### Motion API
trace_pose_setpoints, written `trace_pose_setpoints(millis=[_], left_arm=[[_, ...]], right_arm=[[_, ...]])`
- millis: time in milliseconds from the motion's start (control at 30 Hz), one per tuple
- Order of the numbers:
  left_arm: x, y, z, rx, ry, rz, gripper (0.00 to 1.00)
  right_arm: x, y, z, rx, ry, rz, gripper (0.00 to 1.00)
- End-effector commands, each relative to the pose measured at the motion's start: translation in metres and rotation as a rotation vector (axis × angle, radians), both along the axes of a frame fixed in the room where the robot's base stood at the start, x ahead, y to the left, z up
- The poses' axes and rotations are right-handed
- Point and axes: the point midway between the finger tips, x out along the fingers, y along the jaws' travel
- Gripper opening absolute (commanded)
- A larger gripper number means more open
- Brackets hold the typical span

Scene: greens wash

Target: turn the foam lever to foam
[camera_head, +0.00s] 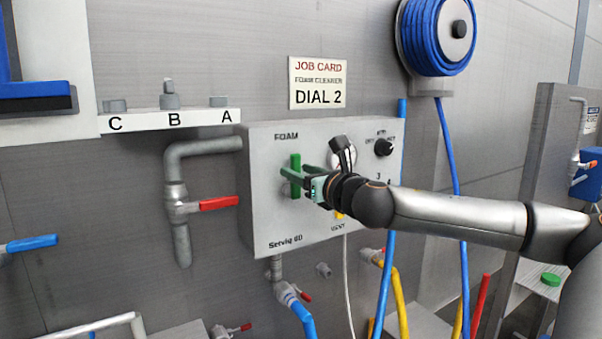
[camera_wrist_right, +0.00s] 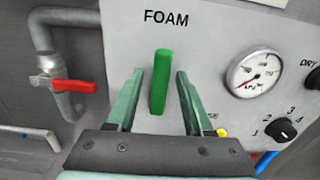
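The green foam lever (camera_head: 295,175) stands upright on the grey panel (camera_head: 262,215), below the word FOAM. In the right wrist view the lever (camera_wrist_right: 160,82) tilts very slightly and lies between the two fingers of my right gripper (camera_wrist_right: 155,90). The fingers are open, with a gap on each side of the lever. In the head view my right gripper (camera_head: 305,181) reaches in from the right, its fingertips at the lever. Part of the lettering below the lever is hidden by the gripper. My left gripper is not in view.
A gauge (camera_wrist_right: 256,74), a numbered dial (camera_wrist_right: 284,129) and a black knob (camera_head: 384,147) sit right of the lever. A pipe with a red valve handle (camera_head: 219,203) is left of the panel. A job card (camera_head: 317,83) reads DIAL 2. A blue hose reel (camera_head: 437,38) hangs above right.

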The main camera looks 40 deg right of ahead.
Motion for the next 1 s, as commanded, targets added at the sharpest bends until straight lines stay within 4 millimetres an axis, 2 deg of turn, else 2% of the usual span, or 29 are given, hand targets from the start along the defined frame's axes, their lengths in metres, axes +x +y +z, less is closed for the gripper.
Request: trace_pose_setpoints(millis=[333,533,733,1000], left_arm=[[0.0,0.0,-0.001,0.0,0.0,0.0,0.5],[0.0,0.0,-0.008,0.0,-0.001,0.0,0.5],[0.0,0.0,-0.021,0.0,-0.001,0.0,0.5],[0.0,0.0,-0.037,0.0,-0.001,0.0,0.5]], right_arm=[[-0.001,0.0,-0.001,0.002,0.001,0.0,0.57],[-0.01,0.004,-0.001,-0.002,-0.001,0.003,0.57],[-0.03,0.007,-0.002,-0.004,-0.003,-0.002,0.57],[-0.073,0.016,-0.002,-0.004,-0.002,-0.004,0.57]])
